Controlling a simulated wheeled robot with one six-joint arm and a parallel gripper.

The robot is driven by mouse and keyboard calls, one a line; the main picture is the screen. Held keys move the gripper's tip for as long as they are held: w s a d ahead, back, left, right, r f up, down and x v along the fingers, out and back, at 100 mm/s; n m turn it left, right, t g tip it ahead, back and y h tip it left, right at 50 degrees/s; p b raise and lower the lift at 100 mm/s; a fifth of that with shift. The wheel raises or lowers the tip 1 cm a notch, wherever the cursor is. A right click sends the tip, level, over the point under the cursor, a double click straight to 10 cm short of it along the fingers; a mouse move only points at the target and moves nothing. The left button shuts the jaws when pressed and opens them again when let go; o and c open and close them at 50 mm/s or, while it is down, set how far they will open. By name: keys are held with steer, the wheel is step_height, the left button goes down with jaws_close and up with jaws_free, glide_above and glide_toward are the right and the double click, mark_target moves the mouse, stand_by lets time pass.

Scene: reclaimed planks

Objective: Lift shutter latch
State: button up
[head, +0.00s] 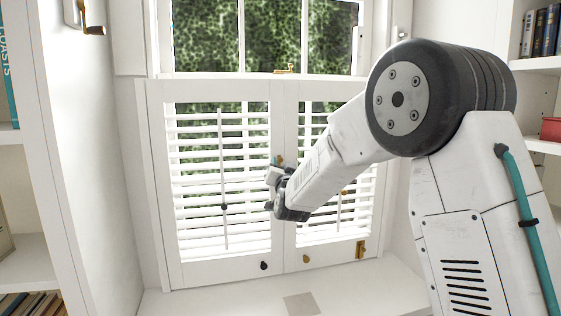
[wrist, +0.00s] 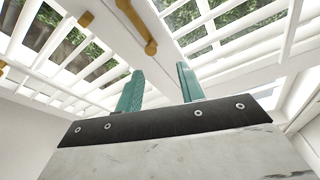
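White louvred shutters (head: 160,190) fill the lower window, as two panels side by side. A small brass latch (head: 280,159) sits on the middle stiles where the panels meet, partly hidden by my gripper. In the wrist view a brass bar with a rounded end, apparently the latch (wrist: 136,26), lies beyond and above my fingertips. My gripper (wrist: 157,72) has two teal fingers standing apart with nothing between them. In the head view the dark gripper body (head: 283,195) is in front of the middle stiles, just below the latch. I cannot tell whether a finger touches it.
A dark knob (head: 263,265) and a brass knob (head: 305,258) are on the bottom rails. A brass fitting (head: 360,249) is at the lower right. Tilt rods (head: 222,150) stand out from the louvres. The white sill (head: 210,300) is mostly clear; bookshelves flank the window.

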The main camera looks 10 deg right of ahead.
mark_target(280, 161)
steer(key=w+f+m+t+h, duration=0.1)
steer(key=f+h, duration=0.1)
steer(key=w+f+m+t+h, duration=0.1)
steer(key=f+t+h, duration=0.1)
steer(key=shift+w+a+m+h, duration=0.2)
steer(key=shift+m+h, duration=0.1)
steer(key=shift+m, duration=0.1)
steer(key=shift+m+t+h, duration=0.6)
steer(key=shift+m+h, duration=0.1)
steer(key=shift+h, duration=0.2)
steer(key=x, duration=0.6)
steer(key=shift+w+d+r, duration=0.15)
steer(key=shift+w, duration=0.1)
jaws_close()
